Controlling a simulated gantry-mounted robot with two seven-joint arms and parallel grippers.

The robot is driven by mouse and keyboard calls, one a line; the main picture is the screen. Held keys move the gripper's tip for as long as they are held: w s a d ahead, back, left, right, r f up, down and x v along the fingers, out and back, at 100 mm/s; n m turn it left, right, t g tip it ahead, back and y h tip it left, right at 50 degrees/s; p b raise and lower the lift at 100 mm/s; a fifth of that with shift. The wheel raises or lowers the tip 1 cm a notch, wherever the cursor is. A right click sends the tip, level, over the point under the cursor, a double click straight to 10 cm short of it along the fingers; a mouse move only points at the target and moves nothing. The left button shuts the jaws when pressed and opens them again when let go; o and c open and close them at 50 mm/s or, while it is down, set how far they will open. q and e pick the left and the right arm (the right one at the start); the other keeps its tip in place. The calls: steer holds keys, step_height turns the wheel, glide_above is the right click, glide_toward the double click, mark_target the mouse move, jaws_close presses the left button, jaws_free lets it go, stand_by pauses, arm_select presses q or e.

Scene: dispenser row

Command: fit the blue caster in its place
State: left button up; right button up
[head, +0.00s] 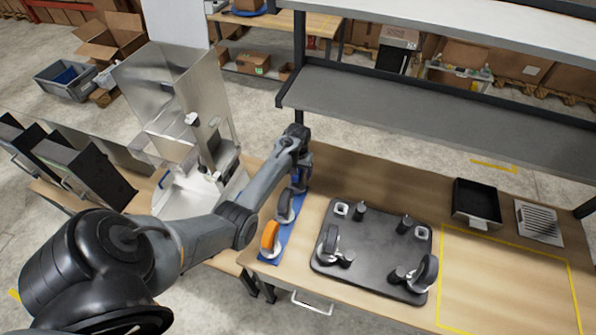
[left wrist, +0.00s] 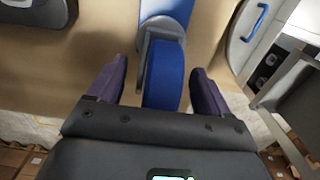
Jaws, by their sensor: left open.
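The blue caster (left wrist: 168,75) stands at the far end of a blue strip mat (head: 268,256). In the left wrist view its wheel is between the two fingers of my left gripper (left wrist: 158,82). The fingers are open, with a visible gap on each side of the wheel. In the head view my left gripper (head: 300,160) points down over the far end of the mat and mostly hides the blue caster. A dark plate (head: 375,250) lies to the right, with a caster at its left (head: 328,242) and another at its right front (head: 427,272). My right gripper is out of view.
An orange caster (head: 270,238) and a grey caster (head: 285,207) stand on the same mat, nearer the front. White square pads (head: 341,208) and dark posts show on the plate. A black tray (head: 476,203) and yellow-taped clear area are at right. A grey shelf (head: 420,112) overhangs the back.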

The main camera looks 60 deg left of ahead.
arm_select(q)
steer(key=c, duration=1.3)
step_height(320, 180, up, 9)
steer(key=p, duration=0.9)
steer(key=shift+f, duration=0.2)
steer(key=shift+r, duration=1.05)
